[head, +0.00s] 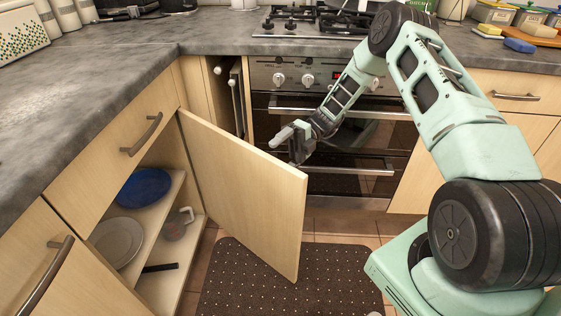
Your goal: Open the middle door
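The light wood cabinet door (245,185) stands wide open on the left counter unit, hinged at the right side of its opening. Its plain inner face shows; any handle on its far face is hidden. My gripper (291,144) is beyond the door's top edge, near its free corner, on the far-face side. The door edge partly hides the gripper. I cannot tell whether the fingers touch the door or are open or shut.
Shelves inside hold a blue plate (144,188), a white plate (117,241) and a mug-like item (177,223). A drawer (120,150) is above. An oven (335,150) stands behind my gripper. A dark dotted mat (285,278) lies on the floor.

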